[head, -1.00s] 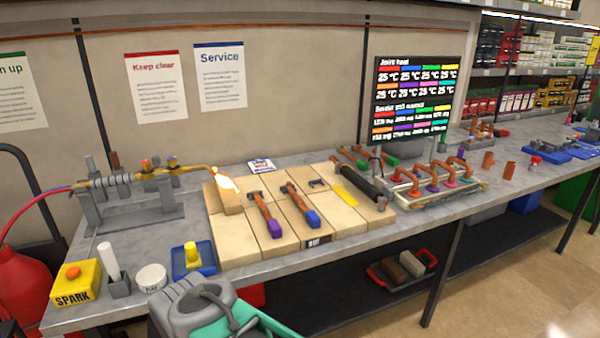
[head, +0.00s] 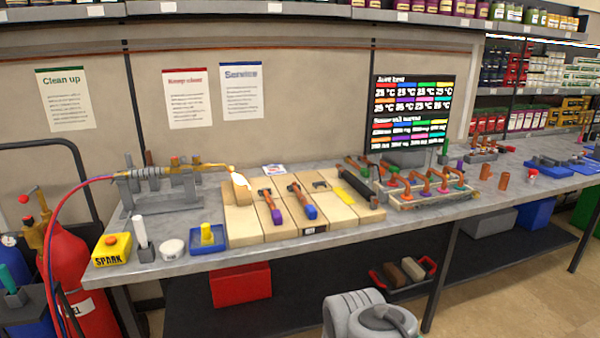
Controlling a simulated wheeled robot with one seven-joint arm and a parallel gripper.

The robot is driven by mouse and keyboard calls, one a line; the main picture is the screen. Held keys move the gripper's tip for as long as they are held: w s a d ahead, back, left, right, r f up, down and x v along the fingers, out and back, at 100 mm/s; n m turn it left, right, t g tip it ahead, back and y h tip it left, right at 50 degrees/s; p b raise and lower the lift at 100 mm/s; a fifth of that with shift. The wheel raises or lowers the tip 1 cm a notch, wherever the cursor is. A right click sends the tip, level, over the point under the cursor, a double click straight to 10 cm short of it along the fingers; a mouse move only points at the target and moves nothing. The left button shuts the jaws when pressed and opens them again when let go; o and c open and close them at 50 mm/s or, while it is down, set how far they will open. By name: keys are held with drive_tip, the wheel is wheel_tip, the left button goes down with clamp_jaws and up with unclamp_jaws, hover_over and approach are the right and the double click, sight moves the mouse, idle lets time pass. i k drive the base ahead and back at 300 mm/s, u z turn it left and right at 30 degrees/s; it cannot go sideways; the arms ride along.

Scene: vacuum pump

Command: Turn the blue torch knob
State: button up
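The brass torch (head: 183,170) lies in a grey stand (head: 160,197) at the left of the bench, its tip pointing right. A bright flame (head: 239,180) shows at the tip, beside a pale block. Small orange knobs (head: 174,161) sit on top of the torch body; I cannot make out a blue one at this size. A red hose and a blue hose (head: 56,222) run from its left end down toward the cylinders. My gripper is not in view; only grey parts of my arm show at the bottom, right of centre.
A red cylinder (head: 75,275) stands left of the bench. A yellow SPARK box (head: 113,249), a white round pot (head: 173,247) and a blue tray (head: 206,239) line the front edge. Tools lie on wooden boards (head: 242,222). Copper pipework (head: 425,183) stands further right.

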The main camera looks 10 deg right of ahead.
sight(196, 159)
drive_tip(key=z, duration=0.5)
drive_tip(key=i, duration=1.4)
drive_tip(key=u, duration=0.6)
